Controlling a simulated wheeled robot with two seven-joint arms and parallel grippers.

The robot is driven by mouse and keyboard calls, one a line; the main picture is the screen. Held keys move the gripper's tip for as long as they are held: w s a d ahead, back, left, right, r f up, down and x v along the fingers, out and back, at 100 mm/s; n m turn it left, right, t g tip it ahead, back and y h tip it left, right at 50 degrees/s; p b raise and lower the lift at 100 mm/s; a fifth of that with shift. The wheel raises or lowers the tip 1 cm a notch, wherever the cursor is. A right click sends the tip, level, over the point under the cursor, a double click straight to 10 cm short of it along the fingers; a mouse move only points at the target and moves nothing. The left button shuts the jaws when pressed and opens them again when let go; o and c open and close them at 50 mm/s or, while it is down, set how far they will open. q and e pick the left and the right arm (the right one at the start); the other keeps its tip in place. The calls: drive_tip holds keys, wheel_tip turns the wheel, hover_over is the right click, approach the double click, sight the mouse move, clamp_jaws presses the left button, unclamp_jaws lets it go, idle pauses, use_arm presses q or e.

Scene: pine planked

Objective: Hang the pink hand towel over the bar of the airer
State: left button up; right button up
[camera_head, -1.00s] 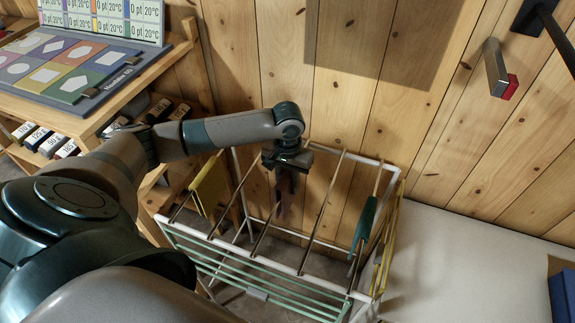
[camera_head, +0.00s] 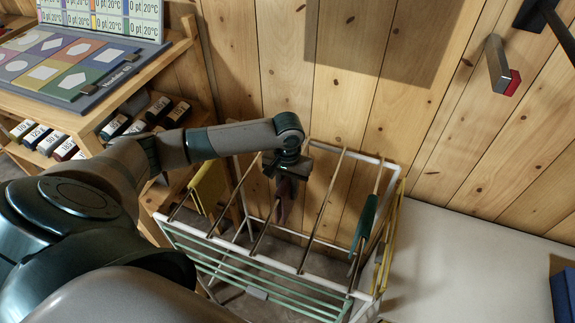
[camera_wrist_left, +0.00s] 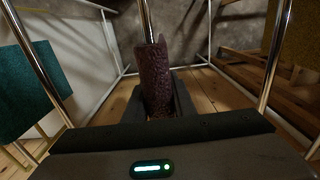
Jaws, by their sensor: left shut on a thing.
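The hand towel (camera_head: 284,198) looks dark purplish-pink and hangs narrow below my left gripper (camera_head: 287,170). In the left wrist view the towel (camera_wrist_left: 157,78) stands between the gripper's fingers, which are shut on it. The airer (camera_head: 300,271) has a white frame with several metal bars across its top. A middle bar (camera_head: 262,234) runs towards the towel from the front. In the left wrist view a bar (camera_wrist_left: 147,22) meets the towel's top edge; I cannot tell whether the towel lies over it or beside it. My right gripper is out of view.
A wooden shelf (camera_head: 120,92) stands left. The plank wall (camera_head: 345,110) is close behind.

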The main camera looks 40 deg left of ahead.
sight(287, 178)
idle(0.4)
use_arm(q)
drive_tip(key=o, duration=1.4)
drive_tip(key=shift+o, duration=0.2)
drive_tip(key=shift+r, duration=0.1)
wheel_tip(287, 178, up, 3)
drive_tip(key=p, duration=0.3)
drive_tip(key=shift+f, duration=0.2)
drive_tip(key=shift+r, duration=3.1)
